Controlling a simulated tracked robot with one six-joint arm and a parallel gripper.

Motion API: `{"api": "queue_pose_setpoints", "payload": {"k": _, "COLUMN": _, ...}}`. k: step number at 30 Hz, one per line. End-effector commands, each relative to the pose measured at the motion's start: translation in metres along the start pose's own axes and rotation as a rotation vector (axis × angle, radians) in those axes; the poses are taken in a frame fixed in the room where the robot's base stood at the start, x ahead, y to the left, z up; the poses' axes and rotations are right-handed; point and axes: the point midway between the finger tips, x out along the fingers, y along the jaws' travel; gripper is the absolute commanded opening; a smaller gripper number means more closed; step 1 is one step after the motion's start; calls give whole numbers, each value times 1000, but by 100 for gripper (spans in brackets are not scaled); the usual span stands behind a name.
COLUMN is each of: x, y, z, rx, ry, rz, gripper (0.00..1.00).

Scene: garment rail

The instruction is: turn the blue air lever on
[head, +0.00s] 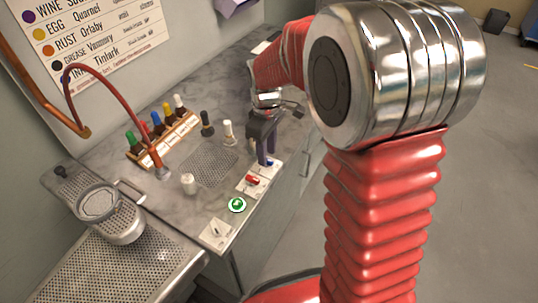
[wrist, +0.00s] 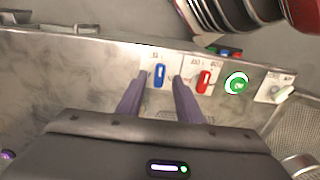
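The blue air lever (wrist: 159,75) sits on a white labelled plate at the edge of the counter. It looks roughly in line with my fingers in the wrist view. In the head view only a small blue part (head: 270,162) shows beside my gripper. My gripper (wrist: 158,84) is open, with one purple-grey finger on each side of the blue lever in the picture. I cannot tell whether either finger touches it. In the head view my gripper (head: 262,159) points down over the plate.
A red lever (wrist: 203,81) is close to the right finger, on the neighbouring plate. Beyond it are a lit green button (wrist: 237,83) and a white switch (wrist: 281,94). Several bottles in a rack (head: 164,141), loose bottles and a perforated mat (head: 209,164) occupy the counter.

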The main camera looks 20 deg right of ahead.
Motion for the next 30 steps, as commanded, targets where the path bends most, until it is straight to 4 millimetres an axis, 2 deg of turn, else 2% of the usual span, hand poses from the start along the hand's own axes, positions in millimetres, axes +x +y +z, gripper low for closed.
{"api": "queue_pose_setpoints", "payload": {"k": 3, "x": 13, "y": 0, "z": 0, "rx": 0, "ry": -2, "rz": -1, "gripper": 33}}
{"api": "queue_pose_setpoints", "payload": {"k": 6, "x": 18, "y": 0, "z": 0, "rx": 0, "ry": -1, "rz": -1, "gripper": 33}}
{"api": "queue_pose_setpoints", "payload": {"k": 15, "x": 19, "y": 0, "z": 0, "rx": 0, "ry": 0, "rz": 0, "gripper": 33}}
{"api": "queue_pose_setpoints", "payload": {"k": 30, "x": 19, "y": -1, "z": 0, "rx": 0, "ry": 0, "rz": -1, "gripper": 0}}
